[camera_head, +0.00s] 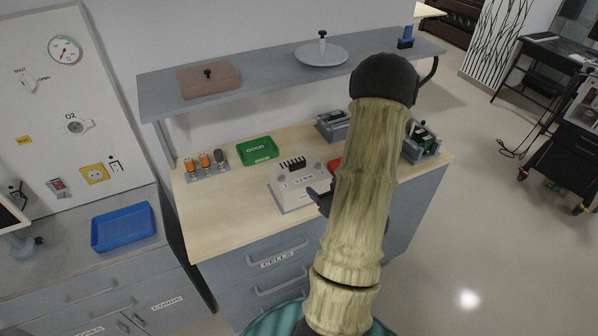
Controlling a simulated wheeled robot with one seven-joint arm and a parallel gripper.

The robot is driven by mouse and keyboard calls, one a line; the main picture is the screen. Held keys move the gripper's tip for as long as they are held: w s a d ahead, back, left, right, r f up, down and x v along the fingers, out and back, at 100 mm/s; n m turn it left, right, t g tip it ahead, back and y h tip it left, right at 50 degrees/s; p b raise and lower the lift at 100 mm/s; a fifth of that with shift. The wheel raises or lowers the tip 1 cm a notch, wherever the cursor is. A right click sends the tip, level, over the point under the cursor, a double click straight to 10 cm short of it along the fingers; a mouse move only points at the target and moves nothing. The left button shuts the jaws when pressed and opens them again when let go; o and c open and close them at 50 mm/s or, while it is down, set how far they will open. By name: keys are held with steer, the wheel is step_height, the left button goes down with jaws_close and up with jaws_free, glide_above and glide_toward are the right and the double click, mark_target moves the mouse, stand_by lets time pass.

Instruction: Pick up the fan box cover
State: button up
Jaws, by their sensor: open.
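Two lid-like pieces with black knobs lie on the grey wall shelf: a flat brownish-pink rectangular cover (215,84) at the left and a pale round cover (321,56) in the middle. I cannot tell from the picture which one is the fan box cover. My gripper (320,201) is partly hidden behind my arm; a dark finger shows low over the bench, by the right side of a white box (297,188) with black slots. It is open, below and apart from both covers. No held object shows.
The grey shelf (268,75) overhangs the wooden bench (225,215). On the bench are a green tray (257,151), orange cylinders (204,160), and grey fixtures (332,126). A blue tray (122,228) is on the left counter. Open floor lies to the right.

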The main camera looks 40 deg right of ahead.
steer(key=shift+w+f, duration=0.1)
steer(key=b, duration=0.2)
glide_toward(298, 167)
steer(key=x, duration=0.3)
steer(key=shift+w, duration=0.25)
stand_by(0.4)
steer(key=shift+w+d+f+p, duration=0.15)
steer(key=shift+w+p, duration=0.15)
steer(key=shift+w, duration=0.25)
steer(key=p+x, duration=0.1)
steer(key=x, duration=0.3)
steer(key=shift+f+p, duration=0.1)
steer(key=shift+p, duration=0.3)
steer(key=shift+c, duration=0.4)
